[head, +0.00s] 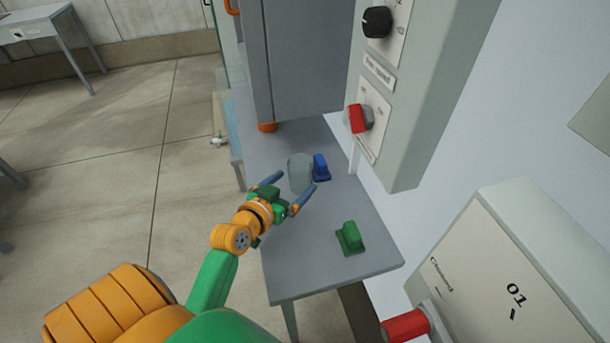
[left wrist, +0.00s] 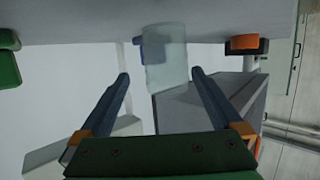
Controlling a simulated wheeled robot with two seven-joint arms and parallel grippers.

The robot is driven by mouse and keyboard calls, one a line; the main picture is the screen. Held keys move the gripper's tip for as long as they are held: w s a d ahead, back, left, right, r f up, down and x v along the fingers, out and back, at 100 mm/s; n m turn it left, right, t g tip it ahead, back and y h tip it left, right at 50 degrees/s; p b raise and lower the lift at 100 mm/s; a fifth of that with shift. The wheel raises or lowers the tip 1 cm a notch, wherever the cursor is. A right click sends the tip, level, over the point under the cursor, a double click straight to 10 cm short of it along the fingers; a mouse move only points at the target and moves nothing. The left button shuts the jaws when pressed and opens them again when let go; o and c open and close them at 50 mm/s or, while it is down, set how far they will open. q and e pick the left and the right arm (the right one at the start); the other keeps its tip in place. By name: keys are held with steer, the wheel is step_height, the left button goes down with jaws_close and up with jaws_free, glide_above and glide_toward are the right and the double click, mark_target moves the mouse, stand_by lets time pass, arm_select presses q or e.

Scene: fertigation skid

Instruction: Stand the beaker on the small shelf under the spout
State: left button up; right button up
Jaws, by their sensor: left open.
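The beaker (head: 300,165) is a pale, translucent cup standing upright on the grey table (head: 300,268). My left gripper (head: 295,181) is open, its blue-grey fingers pointing at the beaker from the near side. In the left wrist view, which looks upside down, the beaker (left wrist: 166,65) lies just ahead of and between the fingertips. I cannot tell whether a finger touches it. I cannot make out a small shelf or a spout for certain. My right gripper is not in view.
A blue object (head: 321,168) stands close right of the beaker, and a green one (head: 350,238) nearer the front. A grey cabinet (head: 305,60) with an orange round part (head: 267,127) is behind. A control box (head: 415,100) overhangs at right. The table's front left is clear.

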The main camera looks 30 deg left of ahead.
mark_target(306, 168)
arm_select(q)
steer(key=x, duration=0.2)
steer(key=a+x, duration=0.1)
steer(key=x, duration=0.2)
steer(key=shift+w+f, duration=0.1)
steer(key=shift+w, duration=0.35)
steer(key=c, duration=1.3)
